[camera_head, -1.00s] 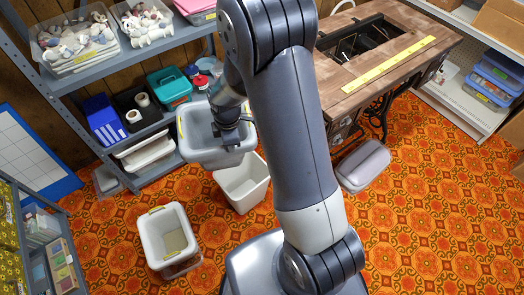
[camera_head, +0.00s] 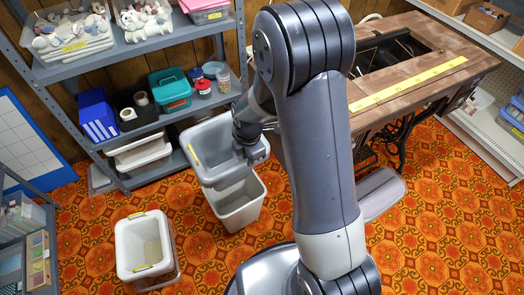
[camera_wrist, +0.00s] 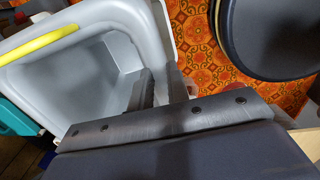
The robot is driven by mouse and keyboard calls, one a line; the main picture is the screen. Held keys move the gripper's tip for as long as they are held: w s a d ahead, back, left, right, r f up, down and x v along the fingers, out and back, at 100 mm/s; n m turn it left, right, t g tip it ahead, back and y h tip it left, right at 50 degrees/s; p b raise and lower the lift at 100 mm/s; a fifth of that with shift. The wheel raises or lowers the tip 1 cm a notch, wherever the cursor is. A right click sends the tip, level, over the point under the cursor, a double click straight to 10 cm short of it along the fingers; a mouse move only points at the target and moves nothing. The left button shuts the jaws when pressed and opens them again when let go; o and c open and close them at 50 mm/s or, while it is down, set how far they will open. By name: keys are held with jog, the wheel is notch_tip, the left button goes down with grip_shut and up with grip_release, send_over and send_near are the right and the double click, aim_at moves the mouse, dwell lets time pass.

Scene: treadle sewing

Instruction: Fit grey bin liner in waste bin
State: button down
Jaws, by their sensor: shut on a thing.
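The grey bin liner (camera_head: 206,141) is an open grey tub with a yellow handle on its left rim. My gripper (camera_head: 250,146) is shut on its right wall and holds it up, turned at an angle. In the wrist view the jaws (camera_wrist: 160,92) pinch the liner's rim, and the liner's inside (camera_wrist: 85,85) and yellow handle show. The pale waste bin (camera_head: 240,206) stands on the floor, below and slightly right of the liner in the head view. The liner overlaps the bin's far rim in the picture. I cannot tell whether they touch.
A white tub (camera_head: 144,272) with yellow handles stands on the floor at lower left. Grey shelves (camera_head: 165,120) with boxes and jars stand close behind the liner. Patterned floor is clear at lower right.

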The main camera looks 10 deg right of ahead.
aim_at(252, 202)
jog(key=shift+f+b, duration=10.65)
jog(key=shift+f, duration=3.6)
jog(key=c, duration=1.3)
grip_release()
jog(key=shift+o, duration=0.2)
notch_tip(252, 202, up, 11)
jog(key=p, duration=0.5)
jog(key=shift+s+d, duration=0.2)
jog(key=shift+s, duration=0.2)
jog(key=shift+f, duration=0.15)
jog(key=f+b, duration=0.1)
jog(key=f, duration=0.2)
jog(key=f+b, duration=0.2)
jog(key=f, duration=0.2)
jog(key=f+b, duration=0.2)
jog(key=f, duration=0.2)
jog(key=shift+w+a+f, duration=0.1)
jog(key=shift+w+a, duration=0.05)
jog(key=shift+w, duration=0.2)
notch_tip(252, 202, up, 3)
jog(key=shift+f+p, duration=0.1)
jog(key=shift+p, duration=0.9)
jog(key=shift+r+p, duration=0.5)
jog(key=shift+r, duration=0.25)
